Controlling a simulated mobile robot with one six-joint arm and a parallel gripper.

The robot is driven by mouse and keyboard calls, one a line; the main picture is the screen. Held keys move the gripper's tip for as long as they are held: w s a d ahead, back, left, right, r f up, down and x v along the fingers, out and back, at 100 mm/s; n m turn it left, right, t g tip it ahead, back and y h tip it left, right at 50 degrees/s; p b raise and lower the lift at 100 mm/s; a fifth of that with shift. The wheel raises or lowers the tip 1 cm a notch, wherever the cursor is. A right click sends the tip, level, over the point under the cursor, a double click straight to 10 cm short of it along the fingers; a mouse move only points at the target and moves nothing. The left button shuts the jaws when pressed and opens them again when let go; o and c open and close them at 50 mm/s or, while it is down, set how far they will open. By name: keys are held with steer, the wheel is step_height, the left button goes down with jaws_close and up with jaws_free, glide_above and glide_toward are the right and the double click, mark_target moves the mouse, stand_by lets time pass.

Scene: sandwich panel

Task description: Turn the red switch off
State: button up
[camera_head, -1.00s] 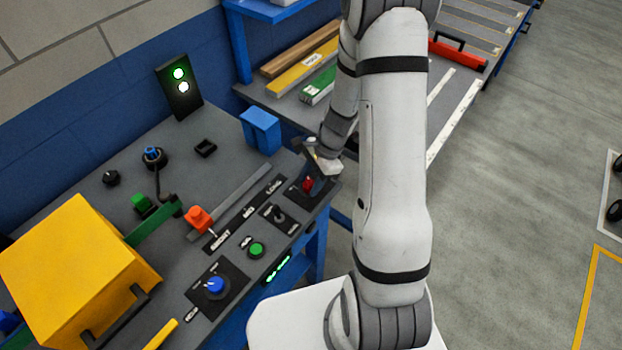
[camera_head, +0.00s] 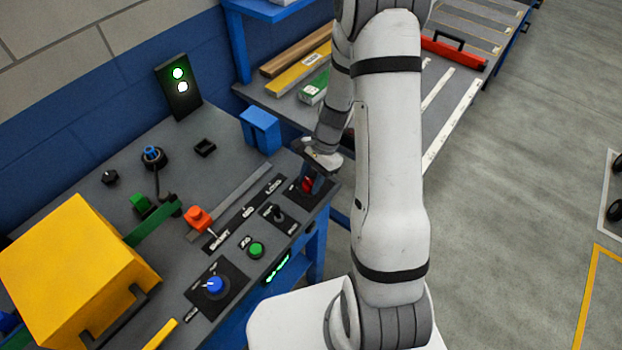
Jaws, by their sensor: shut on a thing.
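The red switch (camera_head: 307,185) sits on a dark plate at the right front corner of the grey panel bench. My gripper (camera_head: 313,180) reaches down over it from behind and is shut on it. The fingers hide part of the switch, and I cannot tell its exact setting. The indicator box (camera_head: 179,86) at the back shows two lit lamps, one green-white and one white.
On the bench are a black toggle (camera_head: 278,215), a green button (camera_head: 256,250), a blue knob (camera_head: 215,286), an orange-red slider knob (camera_head: 198,217) and a large yellow box (camera_head: 75,265). A blue bin (camera_head: 261,131) stands behind the switch.

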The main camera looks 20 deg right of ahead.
steer(key=n, duration=0.2)
steer(key=n+g+h, duration=0.1)
steer(key=n+b, duration=0.1)
steer(key=n, duration=0.1)
steer(key=shift+w+a+n+g, duration=0.15)
steer(key=shift+w+n+g, duration=0.1)
steer(key=shift+n+g, duration=0.05)
steer(key=n+h, duration=0.1)
steer(key=n, duration=0.1)
steer(key=n+h+b, duration=0.1)
steer(key=n, duration=0.2)
steer(key=shift+a+g, duration=0.1)
steer(key=shift+g, duration=0.3)
steer(key=shift+r+n, duration=0.1)
steer(key=shift+n, duration=0.2)
steer(key=o, duration=1)
steer(key=shift+c, duration=0.2)
steer(key=b+v, duration=0.1)
steer(key=v, duration=0.6)
steer(key=shift+r, duration=0.3)
